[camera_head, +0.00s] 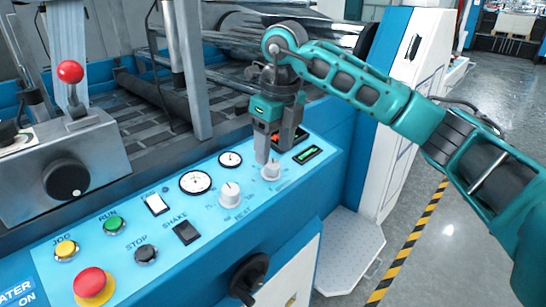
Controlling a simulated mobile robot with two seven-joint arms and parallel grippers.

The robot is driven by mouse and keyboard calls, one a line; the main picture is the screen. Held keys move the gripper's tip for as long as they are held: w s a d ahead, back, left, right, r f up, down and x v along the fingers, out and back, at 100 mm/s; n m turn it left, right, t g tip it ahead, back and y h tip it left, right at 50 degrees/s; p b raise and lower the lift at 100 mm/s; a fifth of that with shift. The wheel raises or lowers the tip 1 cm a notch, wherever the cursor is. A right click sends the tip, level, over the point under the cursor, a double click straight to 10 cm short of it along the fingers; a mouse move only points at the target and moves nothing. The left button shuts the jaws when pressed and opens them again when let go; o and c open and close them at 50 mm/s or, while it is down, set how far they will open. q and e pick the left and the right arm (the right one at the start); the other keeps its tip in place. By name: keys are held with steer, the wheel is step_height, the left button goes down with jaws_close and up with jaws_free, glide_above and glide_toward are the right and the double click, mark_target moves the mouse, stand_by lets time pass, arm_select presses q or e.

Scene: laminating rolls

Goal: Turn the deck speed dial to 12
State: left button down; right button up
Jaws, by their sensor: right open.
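The blue sloping control panel (118,258) carries two white knobs. One white knob (271,170) is at the right end, directly below my right gripper. The other white knob (230,193) is to its left, with a blurred label beside it. I cannot read any number on either knob, nor tell from the labels which is the deck speed dial. My teal right gripper (275,147) points down with its fingers apart. One finger's tip is just above or at the right knob; I cannot tell if it touches. My left gripper is not in view.
Two round gauges (195,182) and a small green display (307,154) sit near the knobs. A red mushroom button (92,284), several push buttons and a black rocker switch (186,232) lie left. A black handwheel (248,277) juts out in front. A metal post (189,75) stands behind.

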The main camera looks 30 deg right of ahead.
mark_target(278, 168)
step_height(278, 168, up, 9)
steer(key=shift+s+d+p, duration=0.15)
steer(key=shift+s+p, duration=0.2)
steer(key=shift+s, duration=0.1)
steer(key=shift+s+f, duration=0.1)
steer(key=shift+f, duration=0.1)
